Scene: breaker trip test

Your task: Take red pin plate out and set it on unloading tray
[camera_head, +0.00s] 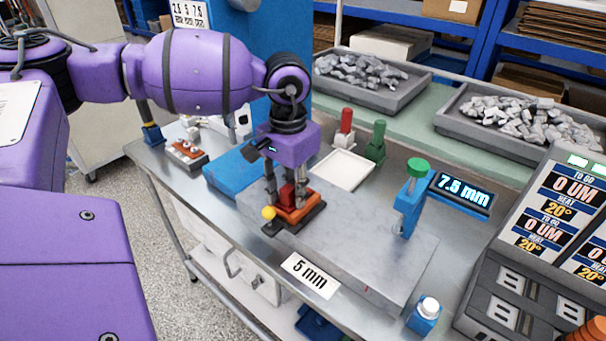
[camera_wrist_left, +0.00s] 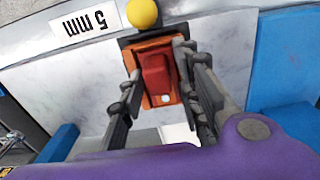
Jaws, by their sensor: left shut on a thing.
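The red pin plate shows as a red block (camera_head: 287,194) on an orange plate (camera_head: 299,212), set in a dark holder with a yellow ball at its front left corner. In the left wrist view the red block (camera_wrist_left: 156,74) stands between the fingers. My left gripper (camera_head: 286,190) points down and is shut on the red block, with the plate still at the holder; whether it is lifted at all I cannot tell. A small empty white tray (camera_head: 343,169) lies behind the grey stone slab; I cannot tell if it is the unloading tray. My right gripper is out of view.
A red post (camera_head: 346,128) and a green post (camera_head: 376,142) stand near the white tray. A blue gauge stand (camera_head: 411,205) with a green knob rises at the slab's right, beside a 7.5 mm display (camera_head: 461,193). Grey bins of metal pieces (camera_head: 366,72) stand behind.

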